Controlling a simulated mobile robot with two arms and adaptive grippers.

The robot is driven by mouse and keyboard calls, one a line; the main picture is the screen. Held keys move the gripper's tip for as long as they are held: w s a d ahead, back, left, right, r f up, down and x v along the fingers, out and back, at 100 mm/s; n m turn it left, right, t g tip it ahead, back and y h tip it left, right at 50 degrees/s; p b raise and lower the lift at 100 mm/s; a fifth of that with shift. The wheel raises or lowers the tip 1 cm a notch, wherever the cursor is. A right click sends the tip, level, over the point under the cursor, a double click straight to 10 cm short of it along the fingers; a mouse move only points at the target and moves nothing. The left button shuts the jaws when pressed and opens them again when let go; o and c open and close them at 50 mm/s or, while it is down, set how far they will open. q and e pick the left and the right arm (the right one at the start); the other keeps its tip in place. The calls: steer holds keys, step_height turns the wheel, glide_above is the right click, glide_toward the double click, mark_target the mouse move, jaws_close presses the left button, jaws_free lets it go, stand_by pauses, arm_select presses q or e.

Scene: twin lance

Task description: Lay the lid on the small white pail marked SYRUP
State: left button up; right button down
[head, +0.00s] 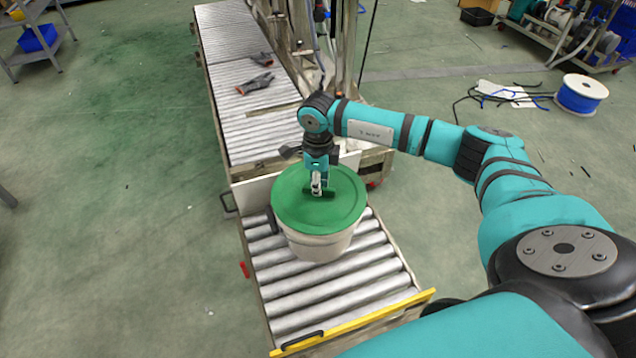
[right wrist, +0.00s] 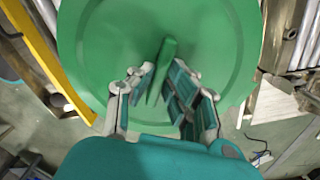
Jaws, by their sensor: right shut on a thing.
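The green round lid (head: 343,205) has a raised bar handle, and it fills much of the right wrist view (right wrist: 210,45). My right gripper (head: 317,188) points down at the lid's middle, shut on the handle (right wrist: 160,72). The white pail (head: 318,247) stands upright on the rollers directly under the lid. The lid covers the pail's mouth from above and looks roughly level. I cannot tell whether it rests on the rim or hangs slightly above it. No SYRUP marking is readable. My left gripper is not in view.
The roller conveyor (head: 290,300) has a yellow front edge (head: 355,322) and bare rollers in front of the pail. A pale upright board stands just behind the pail. Grey gloves (head: 256,84) lie on the farther rollers (head: 233,42). A metal frame rises behind.

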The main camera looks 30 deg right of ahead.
steer(key=c, duration=0.7)
jaws_free()
steer(key=shift+c, duration=0.2)
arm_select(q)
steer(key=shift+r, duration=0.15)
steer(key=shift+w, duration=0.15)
arm_select(e)
steer(key=shift+r, duration=0.15)
